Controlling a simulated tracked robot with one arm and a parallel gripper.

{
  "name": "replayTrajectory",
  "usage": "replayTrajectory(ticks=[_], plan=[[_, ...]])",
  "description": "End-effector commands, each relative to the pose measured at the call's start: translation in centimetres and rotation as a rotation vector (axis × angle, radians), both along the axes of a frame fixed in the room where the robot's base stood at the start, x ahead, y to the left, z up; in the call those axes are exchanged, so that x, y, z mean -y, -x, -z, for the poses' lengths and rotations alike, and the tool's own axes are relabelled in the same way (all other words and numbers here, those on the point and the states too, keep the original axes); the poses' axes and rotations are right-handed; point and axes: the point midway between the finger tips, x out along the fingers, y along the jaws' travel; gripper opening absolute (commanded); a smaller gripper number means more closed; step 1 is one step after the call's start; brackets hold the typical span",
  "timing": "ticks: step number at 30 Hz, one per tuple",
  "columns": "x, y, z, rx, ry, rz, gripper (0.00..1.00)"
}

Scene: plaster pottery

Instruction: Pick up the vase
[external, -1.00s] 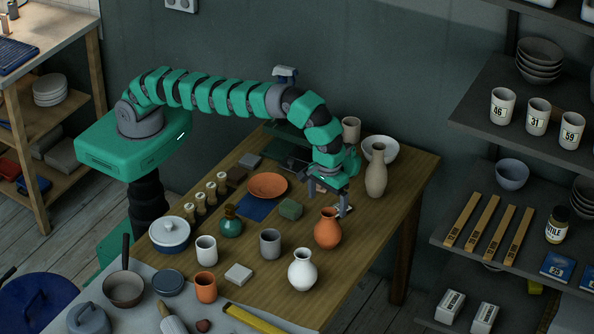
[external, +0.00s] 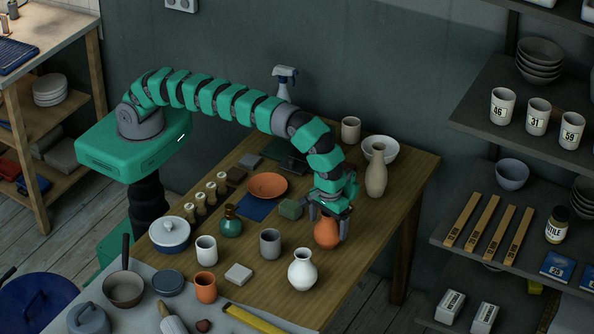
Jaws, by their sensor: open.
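An orange vase (external: 327,234) stands upright on the wooden table, near its right front part. My gripper (external: 328,217) is open and low over this vase, with one finger at each side of its upper part.
A white bowl (external: 388,147), a pale cup (external: 351,129) and a spray bottle (external: 285,80) are at the back. The table's right edge (external: 388,236) is clear.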

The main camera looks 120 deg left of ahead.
Motion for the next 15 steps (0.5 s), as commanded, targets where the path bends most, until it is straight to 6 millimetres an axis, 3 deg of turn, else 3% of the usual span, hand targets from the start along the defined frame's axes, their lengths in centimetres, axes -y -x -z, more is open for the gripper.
replayTrajectory(ticks=[4, 5, 10, 15], plan=[[-0.01, -0.05, -0.11, 0.002, 0.000, 0.000, 0.95], [-0.01, -0.04, -0.11, 0.002, 0.000, 0.000, 0.89], [0.00, -0.06, -0.14, 0.002, 0.000, 0.000, 0.42], [0.00, -0.07, -0.17, 0.003, 0.000, 0.000, 0.39]])
